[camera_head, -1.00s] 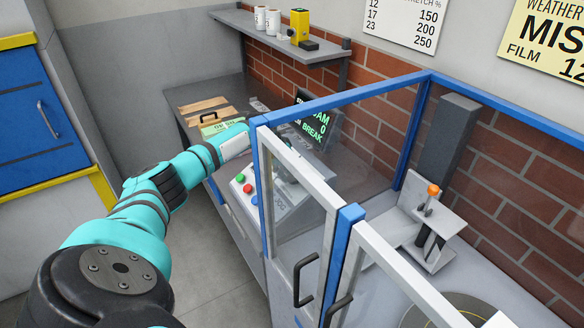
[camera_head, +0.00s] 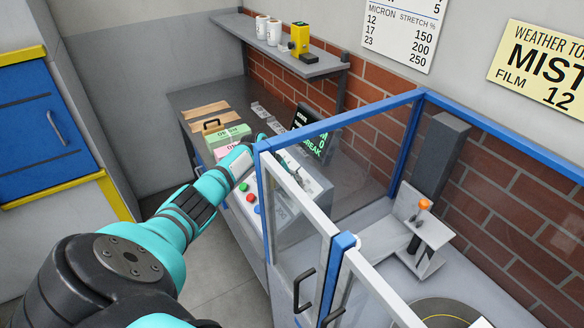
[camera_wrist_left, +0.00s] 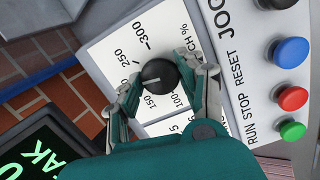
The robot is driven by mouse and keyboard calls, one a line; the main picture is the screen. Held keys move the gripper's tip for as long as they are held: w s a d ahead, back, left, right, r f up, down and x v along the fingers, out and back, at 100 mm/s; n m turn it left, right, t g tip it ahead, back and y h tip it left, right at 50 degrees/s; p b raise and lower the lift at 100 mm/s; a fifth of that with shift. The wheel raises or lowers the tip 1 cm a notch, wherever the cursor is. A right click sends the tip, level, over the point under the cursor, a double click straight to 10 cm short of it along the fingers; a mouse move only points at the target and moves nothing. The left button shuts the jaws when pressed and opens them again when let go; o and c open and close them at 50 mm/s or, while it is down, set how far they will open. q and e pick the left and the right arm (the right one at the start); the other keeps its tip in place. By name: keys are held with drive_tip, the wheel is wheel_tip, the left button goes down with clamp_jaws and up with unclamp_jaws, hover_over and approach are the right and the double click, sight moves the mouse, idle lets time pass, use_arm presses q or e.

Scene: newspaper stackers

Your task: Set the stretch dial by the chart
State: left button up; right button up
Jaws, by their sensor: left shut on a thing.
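The stretch dial is a black round knob (camera_wrist_left: 160,75) with a white pointer line, on a white scale plate (camera_wrist_left: 112,48) in the left wrist view. Its numbers 100, 150, 250 and 300 show. The pointer faces left, between 250 and 150, where a finger covers the scale. My left gripper (camera_wrist_left: 158,84) is shut on the knob, a finger on each side. In the head view my left gripper (camera_head: 262,142) is partly hidden at the console. The wall chart (camera_head: 400,30) pairs micron 12, 17, 23 with stretch 150, 200, 250. The yellow sign (camera_head: 543,62) reads film 12. My right gripper is out of view.
Blue, red and green buttons (camera_wrist_left: 292,98) sit beside the dial. A dark screen (camera_head: 312,135) with green text stands behind the console. A blue-framed glass guard (camera_head: 345,120) rises right of my arm. Bundles (camera_head: 228,135) lie on the bench.

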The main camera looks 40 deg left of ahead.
use_arm(q)
drive_tip(key=shift+a+r+n+p, duration=0.15)
drive_tip(key=shift+n+p, duration=0.4)
drive_tip(key=shift+n, duration=0.45)
drive_tip(key=o, duration=1.1)
drive_tip(key=shift+o, duration=0.2)
drive_tip(key=shift+s, duration=0.1)
drive_tip(key=v, duration=1.1)
drive_tip(key=shift+s+a+r, duration=0.2)
drive_tip(key=shift+s, duration=0.1)
